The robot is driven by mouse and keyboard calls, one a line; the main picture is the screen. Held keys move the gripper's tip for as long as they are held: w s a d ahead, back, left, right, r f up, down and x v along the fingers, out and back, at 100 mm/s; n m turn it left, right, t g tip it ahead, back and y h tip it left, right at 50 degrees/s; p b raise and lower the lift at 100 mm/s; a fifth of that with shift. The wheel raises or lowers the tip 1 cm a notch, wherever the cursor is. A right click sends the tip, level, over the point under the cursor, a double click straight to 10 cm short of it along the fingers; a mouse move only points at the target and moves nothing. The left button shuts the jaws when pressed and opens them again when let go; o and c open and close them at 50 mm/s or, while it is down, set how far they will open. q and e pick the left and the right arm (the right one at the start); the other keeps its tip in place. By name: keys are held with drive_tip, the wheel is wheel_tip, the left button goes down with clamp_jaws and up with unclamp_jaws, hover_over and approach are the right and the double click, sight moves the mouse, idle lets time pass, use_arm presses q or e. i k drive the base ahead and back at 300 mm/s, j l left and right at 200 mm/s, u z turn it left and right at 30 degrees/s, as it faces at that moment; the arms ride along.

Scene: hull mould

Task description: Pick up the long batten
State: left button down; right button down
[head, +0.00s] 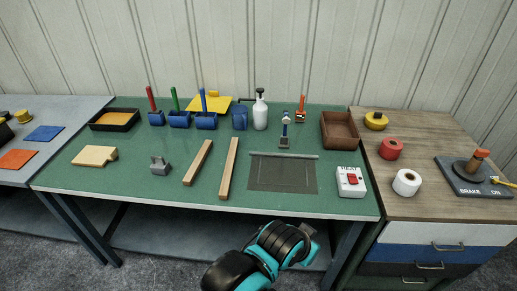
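Two pale wooden battens lie on the green top of the workbench (130,185), near its middle and apart from each other. The long batten (228,168) is the right one of the two and reaches close to the bench's front edge. The shorter batten (198,163) lies just to its left, slightly slanted. Both lie free with nothing on them. A teal and black link of my arm shows low in the head view, in front of the bench. Neither of my grippers can be made out.
Left of the battens are a grey metal block (159,167) and a wooden piece (94,156). Right of them are a dark mesh sheet (282,174) and a white switch box (350,182). Rollers, a spray bottle (260,112) and trays line the back.

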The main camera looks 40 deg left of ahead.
sight(224, 191)
drive_tip(key=u, duration=1.75)
